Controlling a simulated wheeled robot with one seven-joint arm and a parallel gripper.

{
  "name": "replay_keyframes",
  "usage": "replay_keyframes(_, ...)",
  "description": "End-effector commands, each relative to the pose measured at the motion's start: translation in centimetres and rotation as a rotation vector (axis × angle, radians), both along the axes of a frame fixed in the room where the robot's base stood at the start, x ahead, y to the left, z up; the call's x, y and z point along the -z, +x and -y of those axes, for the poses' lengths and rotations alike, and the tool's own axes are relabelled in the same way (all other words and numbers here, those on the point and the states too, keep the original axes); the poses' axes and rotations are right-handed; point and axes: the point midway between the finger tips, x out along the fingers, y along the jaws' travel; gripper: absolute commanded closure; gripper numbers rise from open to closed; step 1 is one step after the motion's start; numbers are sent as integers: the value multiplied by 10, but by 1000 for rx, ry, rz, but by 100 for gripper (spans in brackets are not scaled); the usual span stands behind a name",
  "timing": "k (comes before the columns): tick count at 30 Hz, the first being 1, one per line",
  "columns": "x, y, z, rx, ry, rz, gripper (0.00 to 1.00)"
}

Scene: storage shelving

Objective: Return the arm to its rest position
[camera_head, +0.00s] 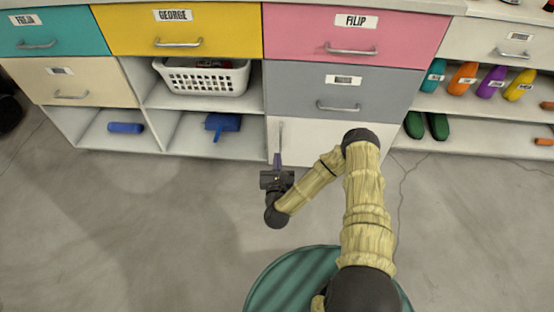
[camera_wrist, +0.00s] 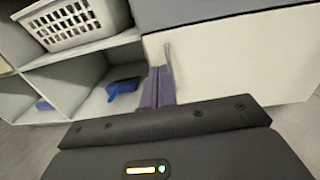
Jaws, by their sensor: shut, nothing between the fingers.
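My gripper (camera_head: 277,160) is in front of the lower white cabinet door (camera_head: 318,138), close to its upright handle (camera_head: 281,136). In the wrist view, the purple fingers of my gripper (camera_wrist: 159,80) are together with nothing between them. The same door (camera_wrist: 235,60) fills the right of that view, and its handle (camera_wrist: 168,58) shows just beyond the fingertips. I cannot tell whether the fingers touch the handle. My arm is bent, reaching forward and left over the floor.
Drawers labelled GEORGE (camera_head: 180,30) and FILIP (camera_head: 356,33) are above. A white basket (camera_head: 203,78), a blue dustpan (camera_head: 222,123) and a blue roll (camera_head: 126,128) sit in cubbies at left. Coloured bottles (camera_head: 463,79) stand on the right shelf.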

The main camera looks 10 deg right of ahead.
Motion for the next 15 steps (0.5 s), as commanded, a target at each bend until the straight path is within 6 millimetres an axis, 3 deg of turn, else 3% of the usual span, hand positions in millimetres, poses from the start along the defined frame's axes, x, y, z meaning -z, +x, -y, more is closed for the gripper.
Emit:
replay_keyframes(10,-1,0,-3,-10,-5,-2,100)
replay_keyframes(15,-11,9,-13,-89,-115,-34,100)
